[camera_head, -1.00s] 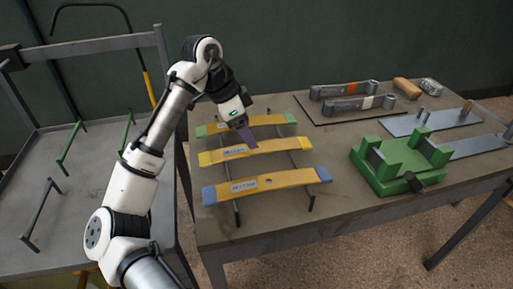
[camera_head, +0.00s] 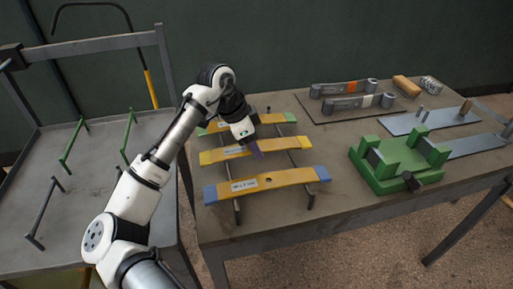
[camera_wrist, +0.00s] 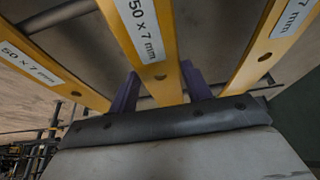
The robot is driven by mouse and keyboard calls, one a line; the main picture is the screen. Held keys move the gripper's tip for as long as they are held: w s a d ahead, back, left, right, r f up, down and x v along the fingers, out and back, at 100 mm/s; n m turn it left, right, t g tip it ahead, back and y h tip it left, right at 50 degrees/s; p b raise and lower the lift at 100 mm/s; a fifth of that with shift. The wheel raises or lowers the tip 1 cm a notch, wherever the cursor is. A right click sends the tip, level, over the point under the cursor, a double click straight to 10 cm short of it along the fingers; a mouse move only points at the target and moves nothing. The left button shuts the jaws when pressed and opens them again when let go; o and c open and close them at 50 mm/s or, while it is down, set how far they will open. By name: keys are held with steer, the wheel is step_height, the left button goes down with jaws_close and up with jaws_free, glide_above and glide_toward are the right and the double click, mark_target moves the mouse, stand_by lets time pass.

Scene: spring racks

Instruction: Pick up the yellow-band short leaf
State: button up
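The yellow-band short leaf (camera_head: 285,145) is a yellow bar with brighter yellow ends and a white label. It lies across the rack on the table, between a green-ended leaf and a blue-ended leaf. My gripper (camera_head: 256,150) is down at its middle, right of the label. In the wrist view, the middle leaf (camera_wrist: 158,60), labelled "50 x 7 mm", runs between my two purple fingers. One finger is on each side, and the gripper (camera_wrist: 162,85) looks open around it. I cannot tell whether the fingers touch it.
The green-ended leaf (camera_head: 270,120) lies behind and the blue-ended leaf (camera_head: 285,179) in front, both close by. A green fixture (camera_head: 390,165) stands to the right. Two grey parts lie on a dark mat (camera_head: 310,107) behind it. A grey cart (camera_head: 95,200) with upright rods is at the left.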

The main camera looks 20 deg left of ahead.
steer(key=c, duration=0.7)
steer(key=shift+c, duration=0.6)
steer(key=shift+r, duration=0.15)
